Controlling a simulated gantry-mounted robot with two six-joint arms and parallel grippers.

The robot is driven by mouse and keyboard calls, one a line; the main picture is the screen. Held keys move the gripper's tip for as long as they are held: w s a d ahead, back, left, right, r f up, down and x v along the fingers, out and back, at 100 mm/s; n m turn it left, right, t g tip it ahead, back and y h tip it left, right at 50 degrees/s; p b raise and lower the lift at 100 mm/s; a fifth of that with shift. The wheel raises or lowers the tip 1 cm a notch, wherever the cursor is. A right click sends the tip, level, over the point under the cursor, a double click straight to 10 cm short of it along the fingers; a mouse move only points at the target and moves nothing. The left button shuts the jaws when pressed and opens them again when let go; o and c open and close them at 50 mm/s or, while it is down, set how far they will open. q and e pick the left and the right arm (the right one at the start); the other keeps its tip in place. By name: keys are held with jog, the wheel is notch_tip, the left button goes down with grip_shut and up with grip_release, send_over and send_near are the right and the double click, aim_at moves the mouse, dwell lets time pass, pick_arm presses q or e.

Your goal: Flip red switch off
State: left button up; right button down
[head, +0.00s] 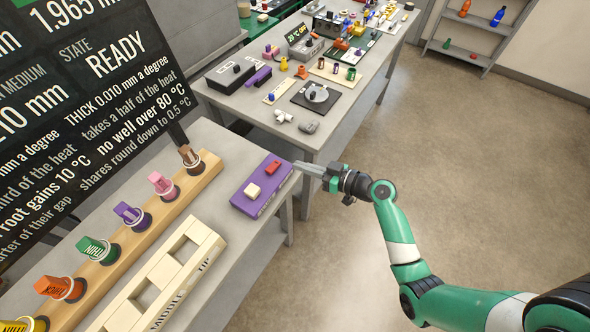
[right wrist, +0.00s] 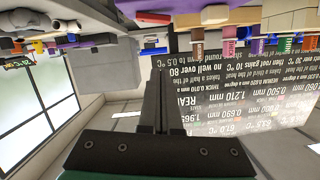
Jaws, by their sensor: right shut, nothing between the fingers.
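The red switch (head: 273,167) sits on the top of a purple box (head: 240,202), near its far right end. A cream block-shaped control (head: 253,190) is on the same box, nearer its left end. My right gripper (head: 306,168) is shut and empty, its fingers pointing left toward the box's right end, just beyond the bench edge. A small gap seems to lie between the fingertips and the red switch. In the right wrist view the shut fingers (right wrist: 160,92) show together, with the benches upside down at the top. My left gripper is out of view.
A wooden rail (head: 120,240) with several coloured plugs stands left of the box. A cream slotted rack (head: 160,280) lies in front. A dark text board (head: 80,110) rises behind. Another bench (head: 345,120) with equipment is farther back. Open floor is at the right.

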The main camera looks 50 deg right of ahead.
jog(key=w+f+b, duration=0.1)
jog(key=w+b, duration=0.1)
send_over(273, 167)
jog(key=s, duration=0.2)
jog(key=shift+s+f, duration=0.1)
jog(key=shift+f, duration=0.55)
notch_tip(273, 167, down, 3)
jog(key=shift+a+r+b, duration=0.1)
jog(key=shift+a+b, duration=0.05)
jog(key=shift+b, duration=0.55)
jog(key=shift+s+a+f, duration=0.1)
jog(key=shift+s+f, duration=0.05)
jog(key=shift+f, duration=0.35)
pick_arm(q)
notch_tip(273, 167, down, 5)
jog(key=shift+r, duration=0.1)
